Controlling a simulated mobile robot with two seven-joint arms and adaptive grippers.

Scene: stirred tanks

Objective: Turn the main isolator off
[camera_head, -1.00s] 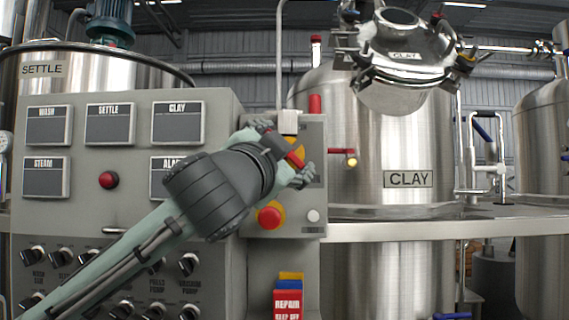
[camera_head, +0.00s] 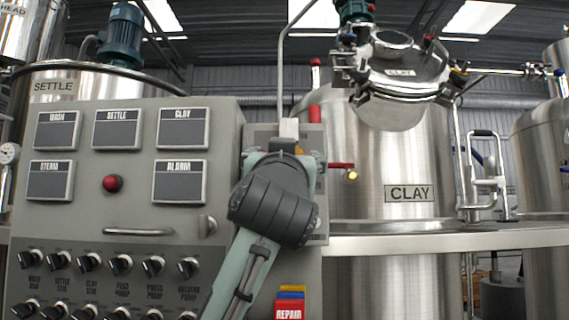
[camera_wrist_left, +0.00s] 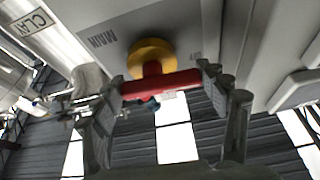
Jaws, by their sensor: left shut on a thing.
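The main isolator is a red bar handle (camera_wrist_left: 160,84) on a round yellow base (camera_wrist_left: 150,55), on a grey panel marked MAIN in the left wrist view. My left gripper (camera_wrist_left: 163,97) has one finger at each end of the red handle and is shut on it. In the head view my left gripper (camera_head: 284,158) is in front of the narrow grey box right of the main panel. My wrist there hides most of the isolator, so its exact angle cannot be told. My right gripper is in neither view.
The large control panel (camera_head: 226,140) with dark displays, a red button (camera_head: 113,183) and rows of black knobs stands at the left. A red-handled valve (camera_head: 342,166) is close right of my gripper, before the CLAY tank (camera_head: 385,160). A REPAIR holder (camera_head: 289,308) hangs below.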

